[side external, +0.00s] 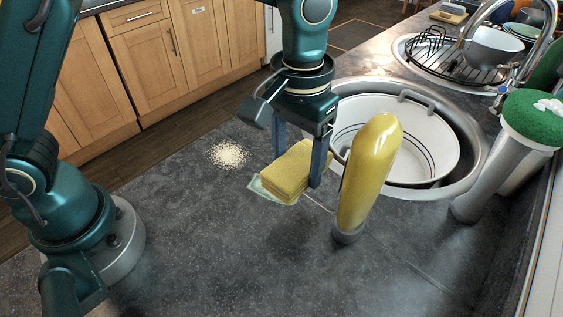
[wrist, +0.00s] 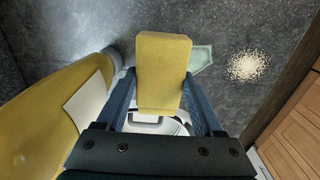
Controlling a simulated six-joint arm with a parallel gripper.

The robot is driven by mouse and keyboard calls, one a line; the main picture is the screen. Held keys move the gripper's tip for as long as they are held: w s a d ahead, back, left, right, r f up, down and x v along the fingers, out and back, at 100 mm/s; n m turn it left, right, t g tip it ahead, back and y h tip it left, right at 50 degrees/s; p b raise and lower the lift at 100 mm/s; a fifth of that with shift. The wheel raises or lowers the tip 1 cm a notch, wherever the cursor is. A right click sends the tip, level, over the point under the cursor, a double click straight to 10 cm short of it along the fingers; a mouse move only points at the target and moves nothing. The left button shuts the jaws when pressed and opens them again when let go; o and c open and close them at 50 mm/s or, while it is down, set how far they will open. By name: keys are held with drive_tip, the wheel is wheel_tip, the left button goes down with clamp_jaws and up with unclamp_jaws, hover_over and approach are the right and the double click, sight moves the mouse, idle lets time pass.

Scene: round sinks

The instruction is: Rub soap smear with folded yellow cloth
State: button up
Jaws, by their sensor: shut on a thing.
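The folded yellow cloth (side external: 287,172) is a thick layered block between the fingers of my gripper (side external: 301,168). My gripper is shut on it, one finger on each side. In the wrist view the cloth (wrist: 163,70) fills the space between the blue fingers of my gripper (wrist: 160,95). A pale green soap smear (side external: 262,189) lies on the dark counter, partly under or behind the cloth. It also shows in the wrist view (wrist: 201,57), just right of the cloth. I cannot tell whether the cloth touches the counter.
A yellow bottle (side external: 368,175) stands close to the right of my gripper. A pile of pale crumbs (side external: 229,154) lies to the left. Behind is a round sink with a white basin (side external: 425,138). A green-topped cylinder (side external: 497,165) stands at the right. The front counter is clear.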

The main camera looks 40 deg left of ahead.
sight(296, 206)
drive_tip(key=shift+w+a+f, duration=0.1)
drive_tip(key=shift+w+f, duration=0.15)
drive_tip(key=shift+f, duration=3.6)
drive_tip(key=shift+a+f, duration=0.15)
drive_tip(key=shift+a, duration=0.05)
drive_tip(key=shift+c, duration=0.5)
drive_tip(key=shift+a+f, duration=0.25)
drive_tip(key=shift+a, duration=4.9)
drive_tip(key=shift+d, duration=5.5)
drive_tip(key=shift+s+a, duration=0.1)
drive_tip(key=shift+a, duration=5.35)
drive_tip(key=shift+d, duration=5.2)
drive_tip(key=shift+d+r, duration=0.15)
drive_tip(key=shift+d, duration=0.05)
drive_tip(key=shift+a+r, duration=0.1)
drive_tip(key=shift+r, duration=3.9)
